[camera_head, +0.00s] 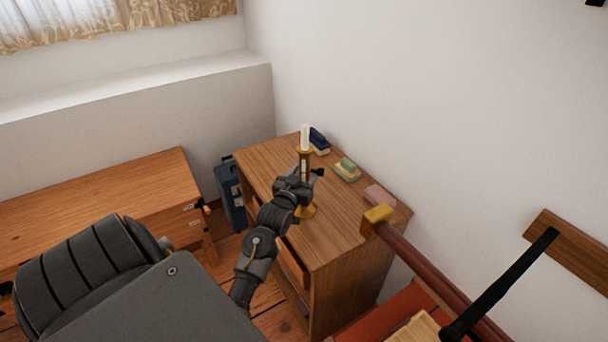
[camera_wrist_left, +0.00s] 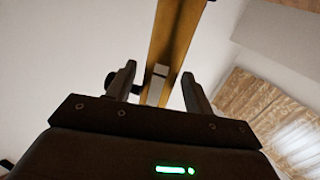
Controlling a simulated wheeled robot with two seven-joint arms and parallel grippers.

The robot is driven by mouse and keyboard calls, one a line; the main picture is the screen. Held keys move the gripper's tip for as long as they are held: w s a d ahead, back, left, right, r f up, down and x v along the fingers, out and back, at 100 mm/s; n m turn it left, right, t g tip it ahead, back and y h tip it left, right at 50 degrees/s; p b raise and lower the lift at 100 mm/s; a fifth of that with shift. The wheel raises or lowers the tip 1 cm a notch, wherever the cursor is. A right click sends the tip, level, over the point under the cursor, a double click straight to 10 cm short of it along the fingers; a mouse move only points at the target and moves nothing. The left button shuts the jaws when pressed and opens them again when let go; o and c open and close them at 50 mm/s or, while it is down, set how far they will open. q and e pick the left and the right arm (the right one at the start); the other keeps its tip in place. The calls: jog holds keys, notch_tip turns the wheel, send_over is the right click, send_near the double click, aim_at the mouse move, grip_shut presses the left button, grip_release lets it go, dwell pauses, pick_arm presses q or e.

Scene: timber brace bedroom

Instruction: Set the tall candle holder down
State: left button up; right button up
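The tall candle holder (camera_head: 304,168) is brass-coloured, with a white candle (camera_head: 305,136) in its top. It stands upright at the dresser's near left side, its round foot seemingly on the dresser top (camera_head: 345,222). My left gripper (camera_head: 303,176) is at the holder's stem, partly hiding it. In the left wrist view the brass stem (camera_wrist_left: 170,45) runs up between the two fingers (camera_wrist_left: 160,82), which are spread, with gaps visible beside it. My right gripper is not in view.
A dark blue item (camera_head: 318,141), a green-and-tan block (camera_head: 347,170) and a pink block (camera_head: 379,196) lie along the dresser's wall side. A dark red rail (camera_head: 430,265) with a yellow end is close at the right. A blue case (camera_head: 231,195) stands left of the dresser.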

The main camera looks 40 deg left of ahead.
pick_arm(q)
jog(key=shift+r, duration=0.15)
jog(key=shift+s+d, duration=0.1)
jog(key=shift+s, duration=0.2)
jog(key=b+v, duration=0.1)
jog(key=v, duration=1)
jog(key=shift+s, duration=0.15)
